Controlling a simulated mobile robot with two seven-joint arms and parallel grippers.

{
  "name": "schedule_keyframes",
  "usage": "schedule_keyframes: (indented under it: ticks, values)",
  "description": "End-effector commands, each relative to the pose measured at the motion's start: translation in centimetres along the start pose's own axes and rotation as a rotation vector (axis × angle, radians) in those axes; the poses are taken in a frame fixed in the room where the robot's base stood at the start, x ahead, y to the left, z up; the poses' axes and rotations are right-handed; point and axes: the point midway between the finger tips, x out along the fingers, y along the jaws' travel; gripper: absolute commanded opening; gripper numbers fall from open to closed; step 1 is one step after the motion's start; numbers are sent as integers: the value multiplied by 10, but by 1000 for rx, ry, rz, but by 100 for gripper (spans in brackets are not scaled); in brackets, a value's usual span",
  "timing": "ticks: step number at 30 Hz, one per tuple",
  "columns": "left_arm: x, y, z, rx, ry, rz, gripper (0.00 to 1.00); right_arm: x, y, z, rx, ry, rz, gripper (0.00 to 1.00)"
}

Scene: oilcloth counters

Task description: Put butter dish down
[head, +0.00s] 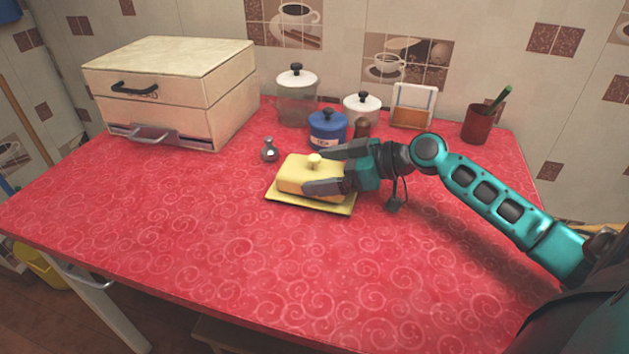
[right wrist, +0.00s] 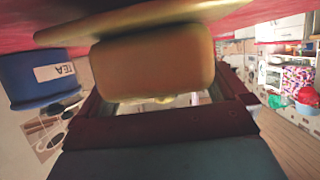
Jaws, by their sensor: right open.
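The yellow butter dish (head: 300,174) has a domed lid with a round knob and a flat square base plate (head: 335,208). It sits on the red patterned oilcloth, near the middle of the counter. My right gripper (head: 322,170) is open, with one finger on each side of the lid. In the right wrist view the lid (right wrist: 152,68) fills the space between the fingers, and the base plate (right wrist: 140,22) shows along the top. Contact between fingers and lid cannot be made out. My left gripper is in neither view.
A cream bread box (head: 170,90) stands back left. The red counter (head: 200,245) is clear in front.

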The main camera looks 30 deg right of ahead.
Motion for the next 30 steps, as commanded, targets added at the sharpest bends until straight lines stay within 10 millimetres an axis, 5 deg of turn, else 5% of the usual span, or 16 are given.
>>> schedule_keyframes:
  ticks: [10,30]
  values:
    - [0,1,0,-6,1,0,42,7,0,0,1,0,0,99]
    - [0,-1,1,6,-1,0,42,6,0,-2,-1,5,2,35]
